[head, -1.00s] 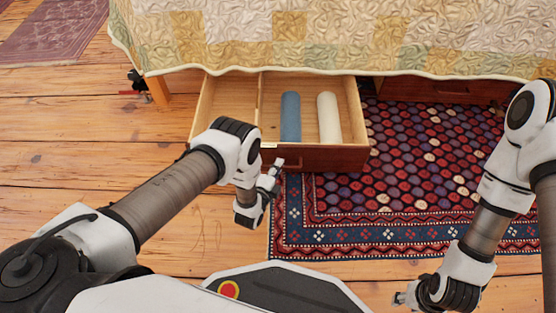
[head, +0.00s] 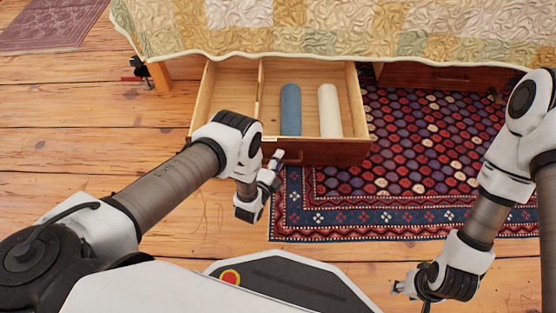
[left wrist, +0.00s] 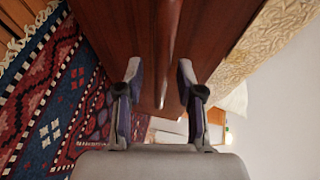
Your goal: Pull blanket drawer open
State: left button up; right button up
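The blanket drawer (head: 340,151), dark red wood in front and pale wood inside, stands pulled out from under the bed. Its handle (head: 293,158) is on the front face. My left gripper (head: 274,171) is just in front of the drawer front, by the handle. In the left wrist view, the fingers of this gripper (left wrist: 160,75) are apart, with the dark red drawer front and handle strip (left wrist: 171,40) ahead between them. I cannot tell whether they touch the handle. My right gripper (head: 401,287) is low at the right, away from the drawer; its fingers are too small to read.
A blue roll (head: 291,110) and a white roll (head: 329,110) lie in the drawer. A second, closed drawer (head: 440,76) is to the right under the quilted bed (head: 330,35). A patterned rug (head: 410,150) covers the floor at right; bare planks (head: 80,150) lie left.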

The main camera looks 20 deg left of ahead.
pick_arm(q)
jog(key=shift+s, duration=0.1)
jog(key=v, duration=1.2)
